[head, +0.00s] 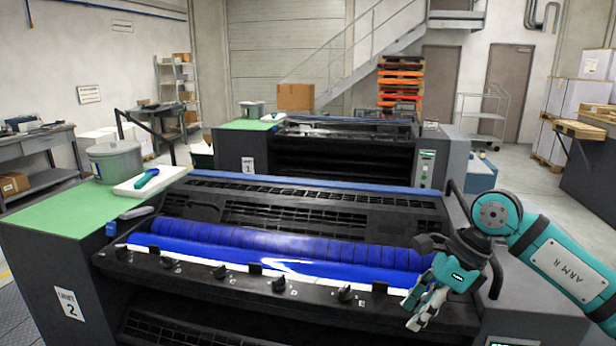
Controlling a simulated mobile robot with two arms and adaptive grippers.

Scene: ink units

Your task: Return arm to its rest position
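My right arm, teal and marked "ARM R" (565,262), comes in from the right side of the head view. Its gripper (415,308) hangs over the front right edge of the near ink unit (250,285), just right of the blue ink roller (290,250). Its light-tipped fingers look apart, with nothing seen between them. Whether they touch the unit's edge cannot be told. My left arm and gripper are not in view.
On the green top (70,212) at the left are a grey tin (117,162) and a white tray (150,182) with a green-blue tool (147,178). Several black keys line the unit's front. A second unit (310,150) stands behind. Open floor (530,185) lies at the back right.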

